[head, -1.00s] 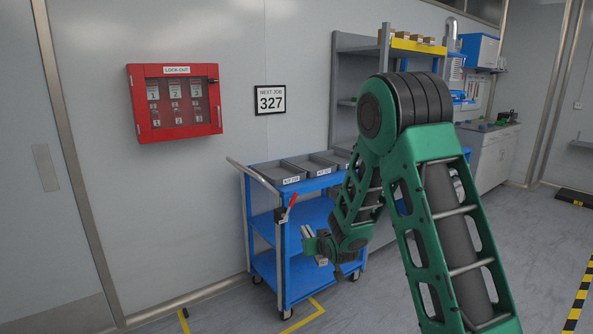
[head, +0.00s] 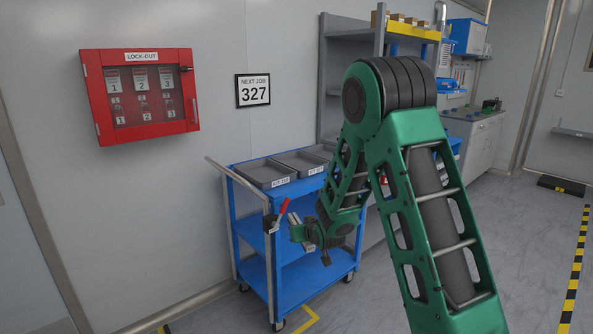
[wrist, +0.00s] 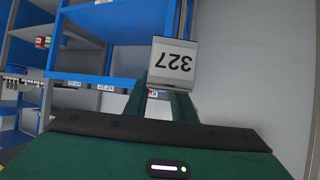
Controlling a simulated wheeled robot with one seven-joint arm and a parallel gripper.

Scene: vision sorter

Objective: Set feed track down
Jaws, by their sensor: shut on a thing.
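My gripper (wrist: 170,105) is shut on the feed track (wrist: 173,65), a grey piece with a white label reading 327, upside down in the wrist view. In the head view my gripper (head: 312,238) hangs in front of the blue cart (head: 305,283), below the level of its top. The feed track is small and hard to make out there. On the cart's top shelf are grey kit trays (head: 265,173), with white labels on their fronts. The wrist view also shows blue shelving with small white labels (wrist: 105,87).
A red lock-out box (head: 140,92) and a "NEXT JOB 327" sign (head: 253,90) are on the wall. A red-handled lever (head: 283,207) stands at the cart's front corner. A grey rack (head: 345,60) and a workbench (head: 472,140) are behind.

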